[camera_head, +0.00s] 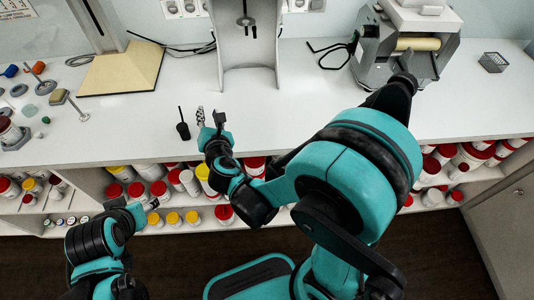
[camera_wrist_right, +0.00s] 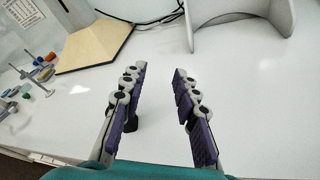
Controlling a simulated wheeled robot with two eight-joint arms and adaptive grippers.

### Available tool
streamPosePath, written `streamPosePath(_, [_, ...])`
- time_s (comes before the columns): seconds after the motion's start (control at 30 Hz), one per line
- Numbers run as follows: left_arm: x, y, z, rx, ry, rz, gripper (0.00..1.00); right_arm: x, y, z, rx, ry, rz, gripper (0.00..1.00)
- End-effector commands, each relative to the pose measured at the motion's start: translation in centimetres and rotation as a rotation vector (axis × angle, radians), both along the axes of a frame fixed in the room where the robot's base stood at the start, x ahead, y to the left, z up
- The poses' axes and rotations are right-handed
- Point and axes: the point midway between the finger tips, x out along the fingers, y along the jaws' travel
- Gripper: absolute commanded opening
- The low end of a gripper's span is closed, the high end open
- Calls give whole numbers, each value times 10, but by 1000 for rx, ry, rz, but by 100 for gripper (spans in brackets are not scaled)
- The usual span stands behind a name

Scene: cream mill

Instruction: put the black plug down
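A small black plug (camera_head: 183,130) with a thin dark stem is on the white tabletop near its front edge. My right gripper (camera_head: 208,120) is just to the right of it in the head view. In the right wrist view the fingers (camera_wrist_right: 160,85) are spread wide apart. A dark piece (camera_wrist_right: 132,123), which looks like the plug, shows beside the left finger and is partly hidden by it; I cannot tell whether they touch. My left gripper (camera_head: 143,207) is low at the left, in front of the shelves, and its finger opening is unclear.
A wooden-based stand (camera_head: 120,75) and a curved grey stand (camera_head: 247,72) are at the back. A grey machine with a roller (camera_head: 408,45) is at the back right. Small tools and knobs crowd the left end. Jars fill shelves below. The middle tabletop is clear.

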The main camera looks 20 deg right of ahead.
Motion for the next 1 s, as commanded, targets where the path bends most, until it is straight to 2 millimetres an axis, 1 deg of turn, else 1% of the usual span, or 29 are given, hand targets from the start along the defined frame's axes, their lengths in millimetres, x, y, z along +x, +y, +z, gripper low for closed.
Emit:
streamPosePath(0.03, [0, 0, 0, 0, 0, 0, 53, -8, -28, 4, 177, 39, -98, 30])
streamPosePath(0.07, [0, 0, 0, 0, 0, 0, 53, -14, -42, 5, 294, 61, -159, 30])
streamPosePath(0.1, [0, 0, 0, 0, 0, 0, 53, -23, -59, 6, 450, 87, -243, 30])
streamPosePath(0.17, [0, 0, 0, 0, 0, 0, 53, -40, -81, 5, 678, 120, -375, 30])
streamPosePath(0.2, [0, 0, 0, 0, 0, 0, 53, -53, -94, 4, 831, 138, -466, 30])
streamPosePath(0.27, [0, 0, 0, 0, 0, 0, 53, -74, -110, 1, 1054, 158, -607, 30])
streamPosePath(0.3, [0, 0, 0, 0, 0, 0, 53, -90, -118, -1, 1202, 168, -703, 30])
streamPosePath(0.33, [0, 0, 0, 0, 0, 0, 53, -102, -122, -2, 1309, 173, -775, 30])
streamPosePath(0.4, [0, 0, 0, 0, 0, 0, 53, -130, -129, -6, 1543, 180, -939, 30])
streamPosePath(0.5, [0, 0, 0, 0, 0, 0, 53, -164, -129, -10, 1817, 181, -1145, 30])
streamPosePath(0.6, [0, 0, 0, 0, 0, 0, 53, -189, -124, -12, 2006, 178, -1299, 30])
streamPosePath(0.7, [0, 0, 0, 0, 0, 0, 53, -202, -120, -13, 2114, 176, -1390, 30])
streamPosePath(0.8, [0, 0, 0, 0, 0, 0, 53, -207, -118, -13, 2155, 174, -1427, 30])
streamPosePath(1.0, [0, 0, 0, 0, 0, 0, 53, -207, -117, -13, 2158, 175, -1428, 30])
